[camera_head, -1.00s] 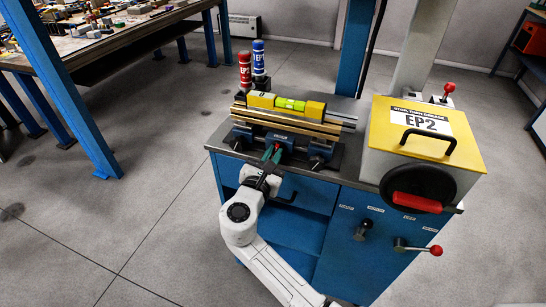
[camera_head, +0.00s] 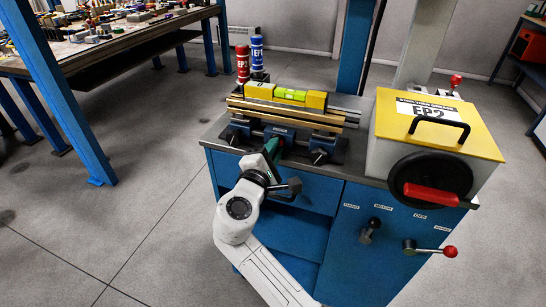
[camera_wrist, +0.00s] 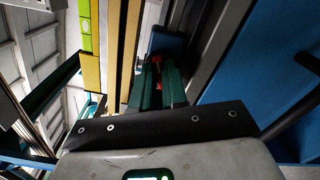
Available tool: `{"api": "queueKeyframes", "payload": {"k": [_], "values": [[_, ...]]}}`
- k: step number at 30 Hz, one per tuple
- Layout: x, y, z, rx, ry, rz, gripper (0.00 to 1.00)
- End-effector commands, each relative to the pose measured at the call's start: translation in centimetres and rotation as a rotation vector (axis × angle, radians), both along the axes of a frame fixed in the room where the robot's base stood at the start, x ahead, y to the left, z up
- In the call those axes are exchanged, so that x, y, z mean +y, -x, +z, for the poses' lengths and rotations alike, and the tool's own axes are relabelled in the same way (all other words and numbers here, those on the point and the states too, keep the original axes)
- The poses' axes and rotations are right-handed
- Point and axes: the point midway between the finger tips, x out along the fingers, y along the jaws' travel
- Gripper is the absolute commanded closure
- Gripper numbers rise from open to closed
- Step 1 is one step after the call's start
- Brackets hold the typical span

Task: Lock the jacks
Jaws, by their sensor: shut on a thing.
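A tan-edged rail (camera_head: 285,112) lies across the bench fixture, with a yellow spirit level (camera_head: 288,95) on top. Two blue jack-like supports with dark knobs stand under it, the left one (camera_head: 236,134) and the right one (camera_head: 321,153). My gripper (camera_head: 272,149) reaches between them at the front of the fixture. In the wrist view its green fingers (camera_wrist: 163,88) are shut around a small red part (camera_wrist: 157,62), likely a lever, mostly hidden by the fingers. A blue block (camera_wrist: 166,42) shows just beyond the fingertips.
A red bottle (camera_head: 242,66) and a blue bottle (camera_head: 257,55) stand behind the rail. A yellow-lidded EP2 box (camera_head: 395,150) with a black wheel (camera_head: 431,178) fills the bench's right side. Levers (camera_head: 431,248) project from the blue front.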

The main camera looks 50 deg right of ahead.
Motion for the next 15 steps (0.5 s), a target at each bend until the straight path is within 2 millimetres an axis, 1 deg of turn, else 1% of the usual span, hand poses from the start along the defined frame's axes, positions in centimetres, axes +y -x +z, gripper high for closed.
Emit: {"api": "queueKeyframes", "payload": {"k": [1,9,15], "values": [[0.04,0.02,-0.49,-0.041,-0.015,-0.001,1.00],[0.02,0.06,-0.51,-0.243,-0.088,-0.001,1.00],[0.02,0.05,-0.48,-0.344,-0.126,0.000,1.00]]}}
